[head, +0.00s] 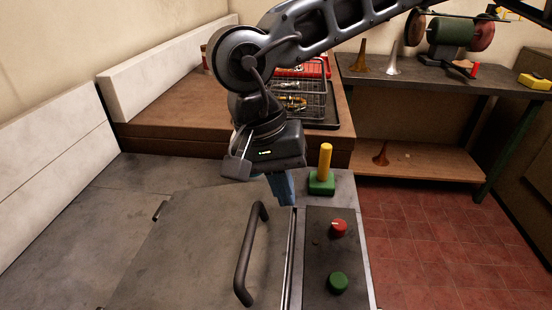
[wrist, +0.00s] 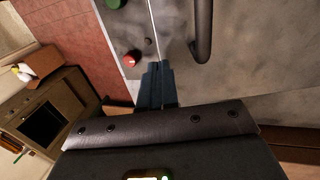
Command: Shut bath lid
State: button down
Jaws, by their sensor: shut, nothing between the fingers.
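The bath lid (head: 185,250) is a broad grey metal plate, and it looks to lie down flat over the bath, its right edge along the control panel. I cannot tell whether it is fully seated. Its dark bar handle (head: 250,255) stands near that right edge; lid (wrist: 265,85) and handle (wrist: 203,30) also show in the wrist view. My gripper (head: 281,188) is shut and empty, its blue fingers pointing down near the lid's far right corner, beyond the handle and apart from it. The fingertips (wrist: 158,66) show near the seam beside the panel. The bath's inside is hidden.
The control panel (head: 318,260) carries a red knob (head: 338,228) and a green button (head: 338,283). A yellow post on a green base (head: 322,182) stands just right of my gripper. A wire basket (head: 300,100) with brass parts stands behind. Open red-tiled floor (head: 430,250) lies right.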

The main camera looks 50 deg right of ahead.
jog(key=shift+x, duration=0.95)
jog(key=shift+f, duration=0.1)
jog(key=shift+t+y, duration=0.3)
jog(key=shift+t, duration=0.1)
jog(key=f+b, duration=0.1)
jog(key=b, duration=0.1)
jog(key=s+f+b, duration=0.1)
jog(key=f+b, duration=0.1)
jog(key=b, duration=0.1)
jog(key=d+f+b, duration=0.1)
jog(key=f+b, duration=0.1)
jog(key=shift+s+f, duration=0.2)
jog(key=shift+f, duration=0.05)
jog(key=shift+r, duration=0.2)
